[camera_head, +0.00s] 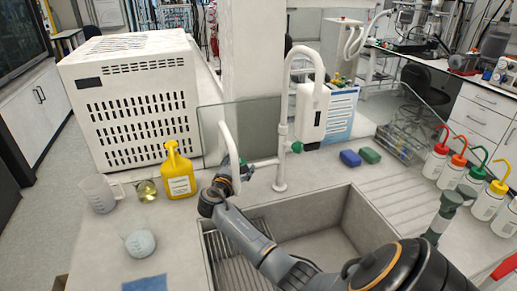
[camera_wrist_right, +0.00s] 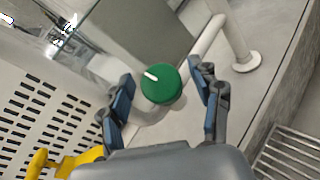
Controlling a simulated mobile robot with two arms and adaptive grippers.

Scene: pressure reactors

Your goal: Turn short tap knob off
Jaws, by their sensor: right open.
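The short tap (camera_head: 229,143) is a white curved spout at the sink's back left edge in the head view. In the right wrist view, a round green knob (camera_wrist_right: 160,84) with a white mark pointing up and left faces me. My right gripper (camera_wrist_right: 160,78) is open, with one blue-padded finger on each side of the knob and visible gaps to both. In the head view, my right gripper (camera_head: 236,168) is beside the short tap and hides its knob. The tall white tap (camera_head: 305,52), with its own green knob (camera_head: 297,147), stands to the right. My left gripper is not in view.
A glass panel (camera_head: 251,130) stands behind the short tap. A white vented box (camera_head: 133,95) and a yellow bottle (camera_head: 179,172) are to the left. The sink (camera_head: 354,226) lies in front. Several wash bottles (camera_head: 436,160) stand on the right.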

